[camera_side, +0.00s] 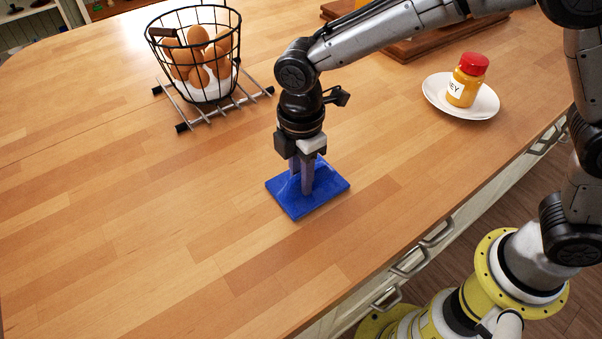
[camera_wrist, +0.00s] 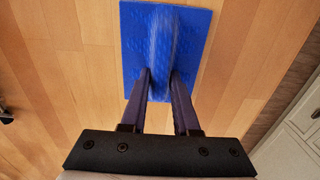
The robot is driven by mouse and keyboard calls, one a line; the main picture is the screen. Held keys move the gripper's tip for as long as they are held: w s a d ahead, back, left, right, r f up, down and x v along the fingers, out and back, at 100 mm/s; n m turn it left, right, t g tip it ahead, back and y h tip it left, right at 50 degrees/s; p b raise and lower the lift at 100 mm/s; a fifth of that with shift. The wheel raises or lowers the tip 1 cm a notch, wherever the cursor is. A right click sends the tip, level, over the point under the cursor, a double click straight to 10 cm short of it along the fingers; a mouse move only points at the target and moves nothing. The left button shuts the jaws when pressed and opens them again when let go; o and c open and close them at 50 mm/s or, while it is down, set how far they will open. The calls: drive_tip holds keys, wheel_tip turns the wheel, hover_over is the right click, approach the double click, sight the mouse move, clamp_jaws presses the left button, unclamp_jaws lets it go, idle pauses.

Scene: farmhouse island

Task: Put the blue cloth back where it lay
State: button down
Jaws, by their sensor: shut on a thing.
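The blue cloth (camera_side: 322,197) lies spread on the wooden island top near its front edge, in the middle of the side view. My gripper (camera_side: 301,188) points straight down over it and is shut on a raised fold at its middle. In the wrist view the cloth (camera_wrist: 194,50) shows at the top, with the pinched ridge running between the fingertips of my gripper (camera_wrist: 160,80). The rest of the cloth looks flat and seems to rest on the wood. The underside of the cloth is hidden.
A wire basket of brown eggs (camera_side: 203,96) stands on a metal rack (camera_side: 183,124) at the back left. A honey jar (camera_side: 466,82) sits on a white plate (camera_side: 434,92) at the right. A wooden board (camera_side: 405,52) lies behind. The counter's left and front are clear.

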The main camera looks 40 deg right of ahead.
drive_tip(key=shift+f, duration=0.1)
drive_tip(key=c, duration=0.7)
unclamp_jaws()
drive_tip(key=shift+o, duration=0.2)
wheel_tip(320, 180, up, 12)
drive_tip(key=s+d+r+m+t, duration=0.1)
drive_tip(key=s+d+r+m, duration=0.15)
drive_tip(key=d, duration=0.25)
drive_tip(key=s+d+r+m, duration=0.1)
drive_tip(key=d+r+m, duration=0.15)
drive_tip(key=d, duration=0.25)
drive_tip(key=s+d+f+m+t, duration=0.4)
drive_tip(key=s+d+m, duration=0.9)
drive_tip(key=s+d, duration=0.1)
drive_tip(key=shift+s+d+t, duration=0.3)
drive_tip(key=shift+s, duration=0.55)
